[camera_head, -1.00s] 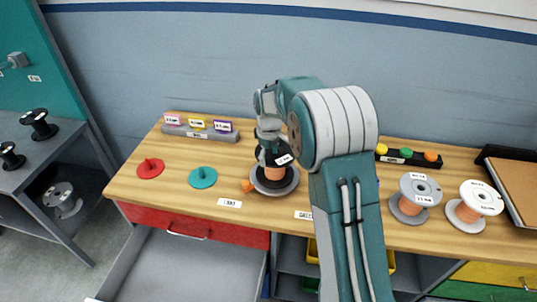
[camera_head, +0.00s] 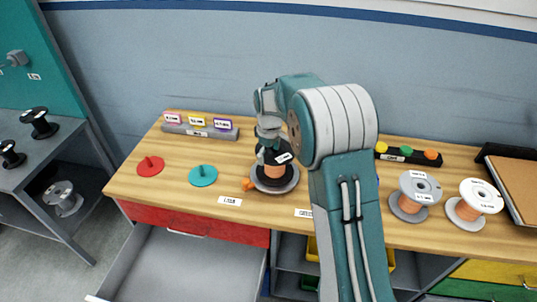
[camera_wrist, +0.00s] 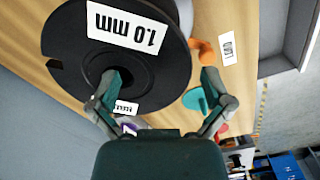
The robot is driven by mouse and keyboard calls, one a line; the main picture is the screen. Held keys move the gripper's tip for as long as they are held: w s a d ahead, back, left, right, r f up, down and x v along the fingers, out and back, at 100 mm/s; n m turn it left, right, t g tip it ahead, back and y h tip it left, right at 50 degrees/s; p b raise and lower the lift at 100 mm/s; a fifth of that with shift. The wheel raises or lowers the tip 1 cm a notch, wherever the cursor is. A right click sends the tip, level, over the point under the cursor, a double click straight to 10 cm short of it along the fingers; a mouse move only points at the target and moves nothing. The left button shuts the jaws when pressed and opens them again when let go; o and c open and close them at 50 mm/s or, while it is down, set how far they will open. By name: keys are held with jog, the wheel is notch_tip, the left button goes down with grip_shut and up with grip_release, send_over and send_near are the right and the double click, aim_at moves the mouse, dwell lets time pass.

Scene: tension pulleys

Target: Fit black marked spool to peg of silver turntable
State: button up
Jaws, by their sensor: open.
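The black spool (camera_head: 286,157) has a black flange marked 1.0 mm and orange wire. It stands upright on the silver turntable (camera_head: 274,188), and an orange knob (camera_head: 247,184) is beside it. In the wrist view, the black flange (camera_wrist: 150,75) fills the upper left with its dark centre hole showing. The grey turntable (camera_wrist: 185,14) shows behind its edge. My gripper (camera_wrist: 161,78) is open, with one finger over the hole area and the other just outside the rim. Whether the fingers touch the spool is unclear. The peg is hidden.
A red turntable (camera_head: 150,167) and a teal turntable (camera_head: 203,176) lie to the left. Two pale-topped spools (camera_head: 421,187) (camera_head: 480,196) stand at the right. A labelled grey rack (camera_head: 199,132) is at the back left. An open drawer (camera_head: 185,265) juts out below.

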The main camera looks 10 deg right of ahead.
notch_tip(320, 180, up, 12)
dwell(0.6)
